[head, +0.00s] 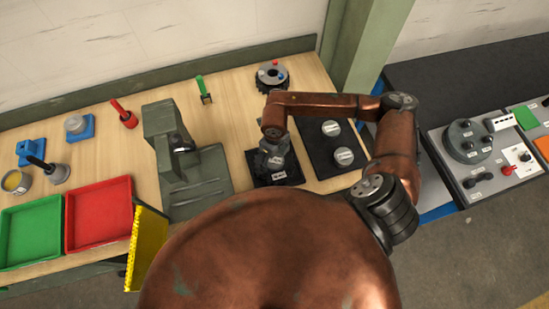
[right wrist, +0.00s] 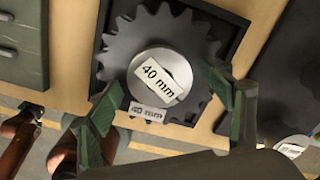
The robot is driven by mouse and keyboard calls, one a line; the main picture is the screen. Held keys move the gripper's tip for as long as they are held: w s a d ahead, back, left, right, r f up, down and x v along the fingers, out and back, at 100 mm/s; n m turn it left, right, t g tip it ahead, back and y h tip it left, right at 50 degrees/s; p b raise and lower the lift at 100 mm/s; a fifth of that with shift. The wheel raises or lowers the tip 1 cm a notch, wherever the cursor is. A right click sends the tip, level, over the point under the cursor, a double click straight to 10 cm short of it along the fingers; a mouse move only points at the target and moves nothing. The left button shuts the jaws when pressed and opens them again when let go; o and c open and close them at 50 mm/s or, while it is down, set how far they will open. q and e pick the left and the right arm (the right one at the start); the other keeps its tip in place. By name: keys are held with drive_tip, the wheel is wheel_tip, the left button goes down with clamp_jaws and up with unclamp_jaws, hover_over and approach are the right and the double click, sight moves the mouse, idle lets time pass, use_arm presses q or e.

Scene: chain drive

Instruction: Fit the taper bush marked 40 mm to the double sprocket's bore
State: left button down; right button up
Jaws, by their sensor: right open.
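The double sprocket (right wrist: 205,45) is a dark toothed wheel lying flat on a black mat (right wrist: 232,22) in the right wrist view. A silver round bush (right wrist: 165,58) with a white 40 mm label sits at its centre; I cannot tell how deep it is in the bore. A second 40 mm tag (right wrist: 147,113) is at the sprocket's near edge. My right gripper (right wrist: 168,105) is open, its green fingers either side of the bush and apart from it. In the head view this gripper (head: 272,160) covers most of the sprocket. My left gripper is not in view.
A dark mat (head: 322,167) at right holds two silver bushes (head: 331,128) (head: 344,157). A green press-like machine (head: 165,135) stands to the left. Red (head: 100,212) and green (head: 30,235) trays are at far left. A dark ring (head: 270,76) with coloured knobs is behind.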

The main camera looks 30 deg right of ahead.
sight(275, 160)
wheel_tip(275, 160, up, 12)
idle(0.6)
drive_tip(key=shift+s, duration=0.1)
idle(0.4)
